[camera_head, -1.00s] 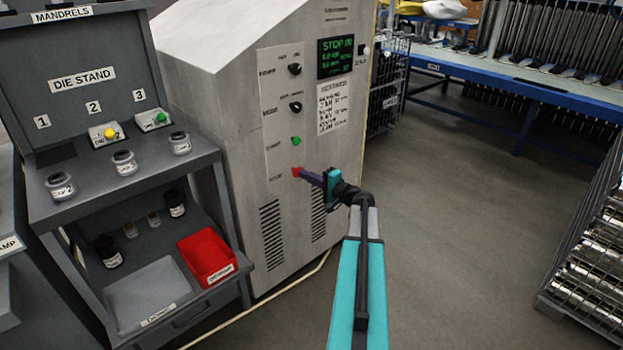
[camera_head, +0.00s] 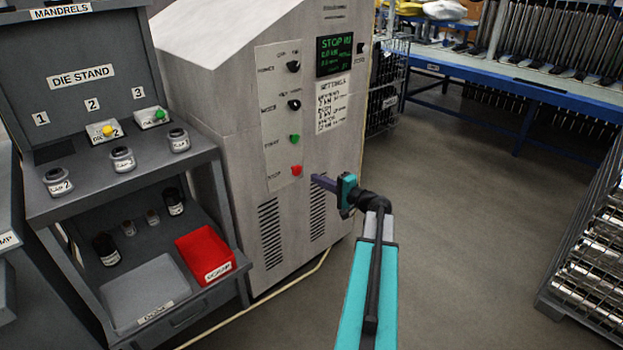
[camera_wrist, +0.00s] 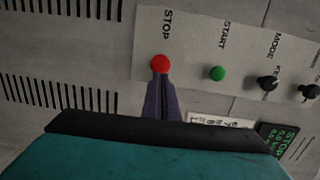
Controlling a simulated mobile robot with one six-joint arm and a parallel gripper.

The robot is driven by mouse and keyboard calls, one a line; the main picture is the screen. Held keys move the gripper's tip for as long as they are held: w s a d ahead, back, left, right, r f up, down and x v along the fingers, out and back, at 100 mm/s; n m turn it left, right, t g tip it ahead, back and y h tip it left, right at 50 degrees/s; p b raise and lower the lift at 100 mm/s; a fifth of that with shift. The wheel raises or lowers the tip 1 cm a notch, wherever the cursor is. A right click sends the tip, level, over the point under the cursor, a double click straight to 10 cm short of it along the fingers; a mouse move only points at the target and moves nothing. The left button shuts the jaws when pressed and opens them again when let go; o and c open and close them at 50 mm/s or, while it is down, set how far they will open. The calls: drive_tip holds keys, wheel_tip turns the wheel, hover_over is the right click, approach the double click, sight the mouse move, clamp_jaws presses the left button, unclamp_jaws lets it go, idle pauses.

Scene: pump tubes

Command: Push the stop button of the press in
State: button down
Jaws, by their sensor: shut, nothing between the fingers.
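The red stop button (camera_head: 297,170) is the lowest control on the press's (camera_head: 250,120) light panel, below the green start button (camera_head: 295,139). My gripper (camera_head: 314,179) is shut and empty. Its tip is to the right of the stop button, with a visible gap between them in the head view. In the wrist view the shut fingers (camera_wrist: 161,84) point at the red stop button (camera_wrist: 160,63) and overlap its lower edge. The press display (camera_head: 334,56) shows green text starting with "STOP"; the rest is too blurred to read surely.
The die stand (camera_head: 100,80) with jars, a red bin (camera_head: 206,256) and a grey tray stands left of the press. A rack of shiny tubes (camera_head: 598,260) is at the right. A blue bench (camera_head: 520,95) is at the back. The floor between is clear.

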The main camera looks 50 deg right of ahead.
drive_tip(key=s, duration=0.7)
drive_tip(key=shift+s+r, duration=0.2)
drive_tip(key=shift+r, duration=0.05)
drive_tip(key=shift+d, duration=0.1)
